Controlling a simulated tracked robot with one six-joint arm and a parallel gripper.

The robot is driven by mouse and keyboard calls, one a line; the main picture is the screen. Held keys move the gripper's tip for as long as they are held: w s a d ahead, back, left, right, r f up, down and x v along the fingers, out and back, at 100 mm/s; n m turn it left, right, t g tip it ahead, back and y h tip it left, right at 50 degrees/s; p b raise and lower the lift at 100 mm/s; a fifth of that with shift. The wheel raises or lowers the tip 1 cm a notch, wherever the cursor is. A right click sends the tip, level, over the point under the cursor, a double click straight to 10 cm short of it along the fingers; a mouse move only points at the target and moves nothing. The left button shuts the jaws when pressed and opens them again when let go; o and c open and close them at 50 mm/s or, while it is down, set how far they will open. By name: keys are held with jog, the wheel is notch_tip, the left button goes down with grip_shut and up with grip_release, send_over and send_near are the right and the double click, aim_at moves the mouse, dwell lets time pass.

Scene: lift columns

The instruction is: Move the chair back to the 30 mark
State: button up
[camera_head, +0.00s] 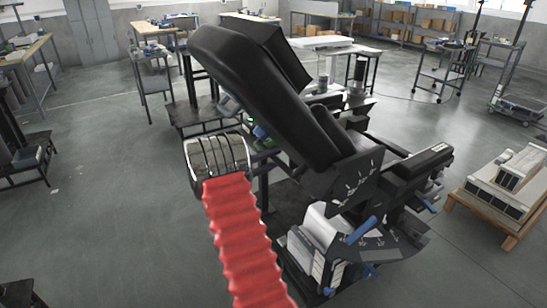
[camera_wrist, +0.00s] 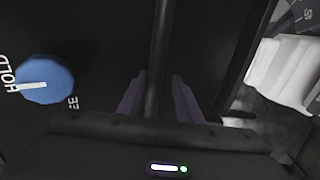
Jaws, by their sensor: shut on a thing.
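The black padded chair (camera_head: 290,110) stands in the middle of the head view, its long back tilted up to the left. A dark plate with white scale marks (camera_head: 357,186) is on its side; I cannot read the numbers. Blue handles (camera_head: 362,229) sit lower down. In the wrist view my gripper (camera_wrist: 158,92) is shut on a dark upright bar (camera_wrist: 161,40), one finger on each side. A blue knob (camera_wrist: 45,79) with a white pointer line is left of it, beside the word HOLD and a partly hidden label ending in EE. The head view hides my fingers.
A wooden pallet with pale blocks (camera_head: 502,190) stands at the right. Carts (camera_head: 440,72) and workbenches (camera_head: 155,30) stand farther back. Grey floor (camera_head: 110,210) is open at the left. White folded-looking pieces (camera_wrist: 280,70) are right of my gripper in the wrist view.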

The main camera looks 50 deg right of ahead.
jog(key=shift+o, duration=1.3)
jog(key=shift+r, duration=0.1)
jog(key=v, duration=1.4)
